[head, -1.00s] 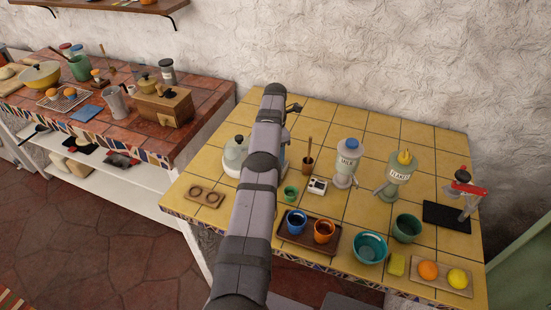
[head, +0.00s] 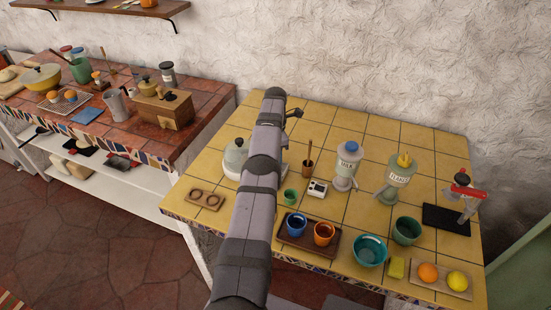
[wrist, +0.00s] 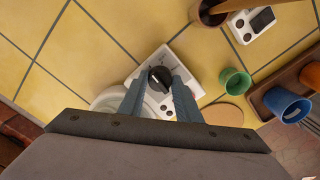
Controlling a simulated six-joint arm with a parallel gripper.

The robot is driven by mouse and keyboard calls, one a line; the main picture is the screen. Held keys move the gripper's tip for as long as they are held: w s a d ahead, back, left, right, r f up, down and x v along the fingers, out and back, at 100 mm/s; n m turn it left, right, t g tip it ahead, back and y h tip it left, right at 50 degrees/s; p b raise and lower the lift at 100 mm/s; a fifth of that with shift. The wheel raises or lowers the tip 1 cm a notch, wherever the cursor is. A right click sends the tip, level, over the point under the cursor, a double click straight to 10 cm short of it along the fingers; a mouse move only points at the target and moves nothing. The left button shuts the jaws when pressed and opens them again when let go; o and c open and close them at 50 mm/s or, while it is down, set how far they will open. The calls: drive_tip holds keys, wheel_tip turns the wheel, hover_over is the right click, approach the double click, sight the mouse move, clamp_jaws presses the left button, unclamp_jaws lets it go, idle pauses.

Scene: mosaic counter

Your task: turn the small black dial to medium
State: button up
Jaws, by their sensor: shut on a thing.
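The small black dial (wrist: 159,78) sits on the white control panel (wrist: 148,66) of an appliance, in the middle of the wrist view. My gripper (wrist: 159,81) has its two blue-grey fingers on either side of the dial and is shut on it. The panel's markings are too small to read, so I cannot tell which setting the dial points to. In the head view my arm hides the dial and the fingers. The appliance (head: 235,158), pale with a domed top, shows partly left of my arm.
A green cup (wrist: 235,82), a wooden pot (wrist: 208,12) with a stick and a small white device (wrist: 252,24) stand right of the panel. A brown tray (head: 308,238) holds a blue and an orange cup. Jars stand farther right. Yellow tiles left of the panel are clear.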

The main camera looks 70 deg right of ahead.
drive_tip(key=m, duration=1.4)
drive_tip(key=shift+m, duration=2.3)
drive_tip(key=o, duration=1.1)
drive_tip(key=shift+a, duration=0.1)
